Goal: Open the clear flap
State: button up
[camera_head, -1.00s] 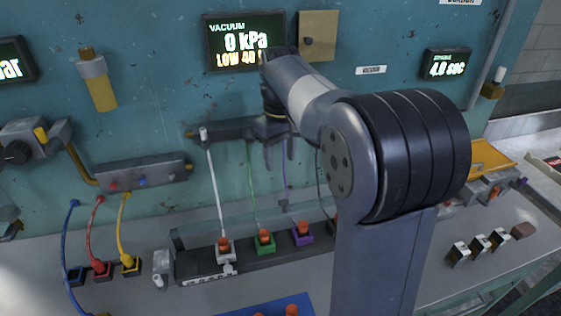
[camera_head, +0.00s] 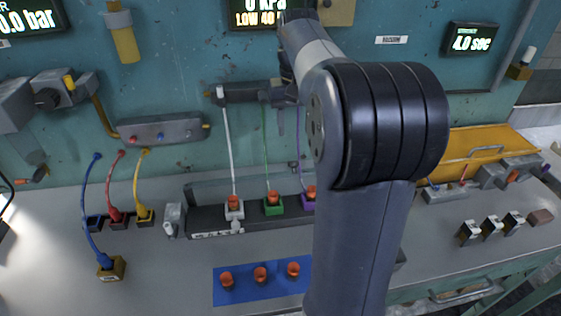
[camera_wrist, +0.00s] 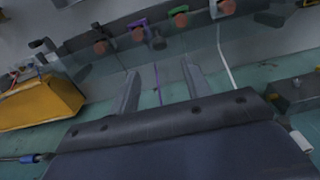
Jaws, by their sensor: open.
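The clear flap (camera_head: 202,190) is a see-through panel standing along the back of the dark rail (camera_head: 205,222), behind the white, green and purple sockets. In the wrist view the flap (camera_wrist: 150,62) spans the picture as a faint pane near my fingertips. My gripper (camera_wrist: 160,66) is open and empty, its two fingers apart, pointing toward the flap. Whether a fingertip touches the pane, I cannot tell. In the head view my gripper (camera_head: 290,128) hangs above the flap, and my arm hides the rail's right end.
White, green and purple tubes run up from the rail to a wall manifold (camera_head: 245,95). Blue, red and yellow tubes stand at the left. A blue mat (camera_head: 245,294) with orange-red plugs lies in front. A yellow bin (camera_head: 480,146) and several small blocks stand at the right.

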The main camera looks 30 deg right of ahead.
notch_tip(320, 180, down, 10)
jog(key=shift+f, duration=0.1)
jog(key=shift+c, duration=0.4)
grip_shut()
dwell(0.3)
